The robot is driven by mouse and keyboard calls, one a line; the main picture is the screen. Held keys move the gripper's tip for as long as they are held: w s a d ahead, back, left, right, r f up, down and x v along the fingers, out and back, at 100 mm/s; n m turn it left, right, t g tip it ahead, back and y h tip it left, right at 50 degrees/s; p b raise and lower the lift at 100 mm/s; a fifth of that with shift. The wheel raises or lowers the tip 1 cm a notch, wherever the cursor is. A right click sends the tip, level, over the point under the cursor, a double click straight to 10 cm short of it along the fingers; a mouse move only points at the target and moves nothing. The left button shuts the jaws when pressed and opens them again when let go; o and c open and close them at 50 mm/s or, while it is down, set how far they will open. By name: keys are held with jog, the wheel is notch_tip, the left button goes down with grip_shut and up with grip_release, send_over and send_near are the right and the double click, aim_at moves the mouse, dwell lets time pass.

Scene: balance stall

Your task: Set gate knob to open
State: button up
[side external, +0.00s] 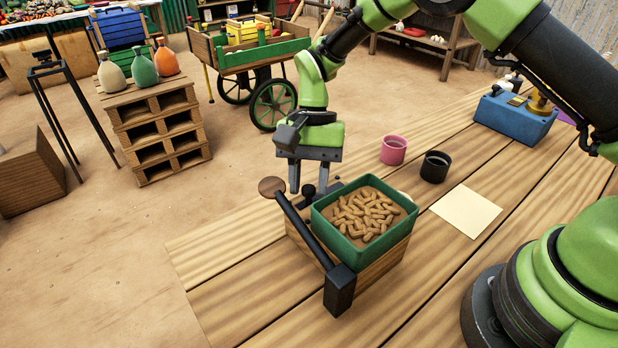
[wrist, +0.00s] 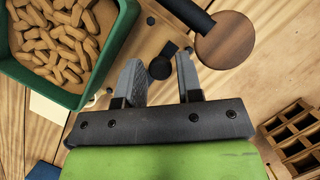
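The gate knob is a small black round knob on a short black arm (wrist: 160,68), on the wooden balance box (side external: 375,267). In the wrist view it shows between my gripper's fingertips (wrist: 159,72), with a gap on each side. In the side view my gripper (side external: 309,188) points down over the back of the box, and a black knob (side external: 309,190) shows between its fingers. The gripper is open and holds nothing. I cannot tell whether the fingertips are level with the knob or still above it.
A green tray (side external: 318,213) of peanuts sits on the box beside my gripper. A black beam (side external: 305,234) with a wooden disc (side external: 271,187) and a black block (side external: 340,290) runs along the box's left. Pink (side external: 393,150) and black (side external: 435,166) cups stand to the right.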

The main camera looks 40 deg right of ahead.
aim_at(334, 186)
grip_shut()
jog(key=shift+d, duration=2.85)
grip_release()
jog(key=shift+a, duration=0.1)
jog(key=v, duration=1)
